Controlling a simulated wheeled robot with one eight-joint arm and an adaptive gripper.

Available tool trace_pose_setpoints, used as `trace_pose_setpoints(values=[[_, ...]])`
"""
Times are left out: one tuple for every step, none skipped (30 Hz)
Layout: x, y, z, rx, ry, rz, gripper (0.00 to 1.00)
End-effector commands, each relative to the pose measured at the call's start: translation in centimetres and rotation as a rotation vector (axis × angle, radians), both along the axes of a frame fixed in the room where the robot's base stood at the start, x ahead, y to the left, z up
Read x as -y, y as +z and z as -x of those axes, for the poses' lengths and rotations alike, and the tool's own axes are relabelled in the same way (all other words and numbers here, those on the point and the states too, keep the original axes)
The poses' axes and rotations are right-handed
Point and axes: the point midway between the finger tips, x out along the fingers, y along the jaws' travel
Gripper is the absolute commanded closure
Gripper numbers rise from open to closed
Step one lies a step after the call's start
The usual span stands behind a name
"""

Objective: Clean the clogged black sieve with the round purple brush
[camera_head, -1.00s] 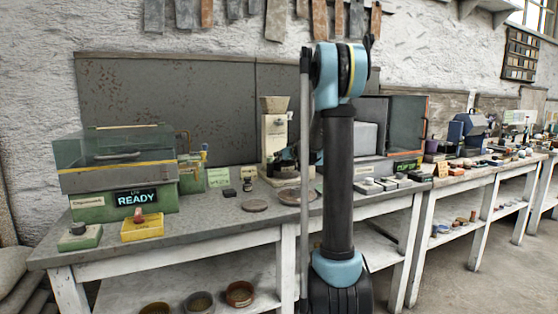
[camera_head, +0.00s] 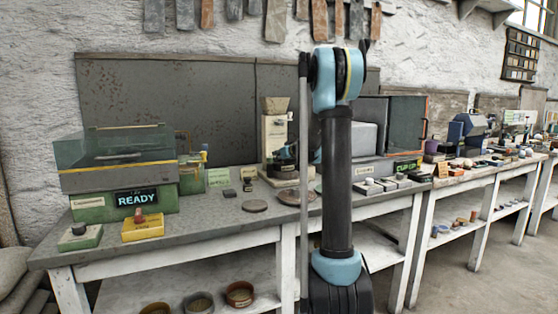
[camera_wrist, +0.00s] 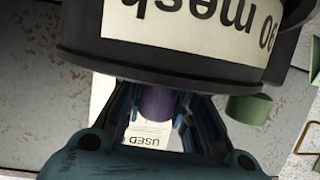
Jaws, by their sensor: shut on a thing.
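The black sieve (camera_wrist: 180,60) fills the top of the wrist view, very close. Its label reads "90 mesh" upside down. The fingers of my gripper (camera_wrist: 157,112) are shut on a purple piece (camera_wrist: 155,103), which I take for the round brush. The piece reaches up to the sieve's lower edge in the picture, where the sieve hides the rest of it. I cannot tell whether the brush touches the mesh. In the head view my arm covers part of the work spot, and brush and sieve cannot be told apart there.
A white "USED" card (camera_wrist: 145,138) and a green cylinder (camera_wrist: 250,108) are near the gripper. The bench holds a green machine reading READY (camera_head: 122,187), a yellow tray (camera_head: 143,230), a pale stand (camera_head: 275,135) and a flat disc (camera_head: 255,206). Round containers (camera_head: 239,293) are on the shelf below.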

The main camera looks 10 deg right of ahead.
Motion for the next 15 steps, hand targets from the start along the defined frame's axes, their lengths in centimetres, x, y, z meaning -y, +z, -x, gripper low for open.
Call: trace_pose_setpoints(values=[[-0.1,0.1,-0.4,0.002,0.000,-0.001,1.00],[-0.2,0.1,-0.5,0.001,0.000,-0.002,1.00],[-0.2,0.1,-0.5,0.001,0.000,-0.002,1.00],[-0.2,0.1,-0.5,0.002,0.000,-0.002,1.00],[-0.2,0.1,-0.5,0.002,0.000,-0.002,1.00],[-0.1,0.1,-0.4,0.002,0.000,-0.002,1.00],[-0.1,0.1,-0.3,0.002,0.000,-0.002,1.00],[-0.1,0.1,-0.2,0.002,0.000,-0.002,1.00],[-0.1,0.1,0.0,0.001,0.000,-0.002,1.00],[0.0,0.1,0.2,0.001,0.000,-0.002,1.00],[0.0,0.1,0.3,0.001,0.000,-0.002,1.00],[0.1,0.1,0.6,0.001,0.001,-0.002,1.00],[0.1,0.1,0.8,0.001,0.001,-0.002,1.00],[0.1,0.1,0.9,0.001,0.000,-0.002,1.00],[0.2,0.1,1.1,0.001,0.001,-0.002,1.00]])
